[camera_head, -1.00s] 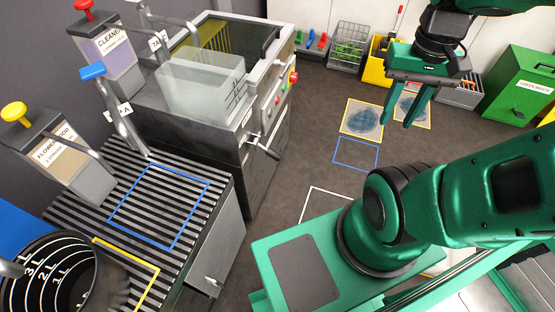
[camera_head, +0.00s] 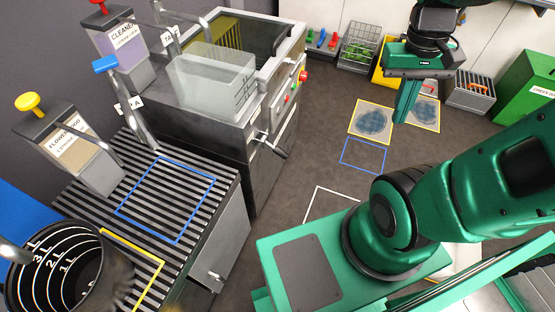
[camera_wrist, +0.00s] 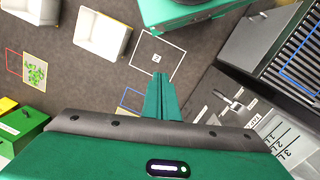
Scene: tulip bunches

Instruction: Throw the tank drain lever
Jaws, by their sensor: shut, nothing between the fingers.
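The drain lever (camera_head: 272,148) is a grey handle on the front of the steel tank unit (camera_head: 262,120), below a small white label. It slants down to the right. My gripper (camera_head: 403,120) hangs well to the right of the lever, above the floor, its fingers pointing down. Nothing touches the lever. In the wrist view the two green fingers of my gripper (camera_wrist: 160,75) lie together with nothing between them. The tank unit's grey front is to their right there.
A clear bin (camera_head: 212,82) sits on the tank unit. The slatted bench (camera_head: 215,215) with a black bucket (camera_head: 75,268) stands at left. Floor between the tank unit and my gripper is open, with a blue outline (camera_head: 363,155). A yellow crate (camera_head: 384,66) stands at the back.

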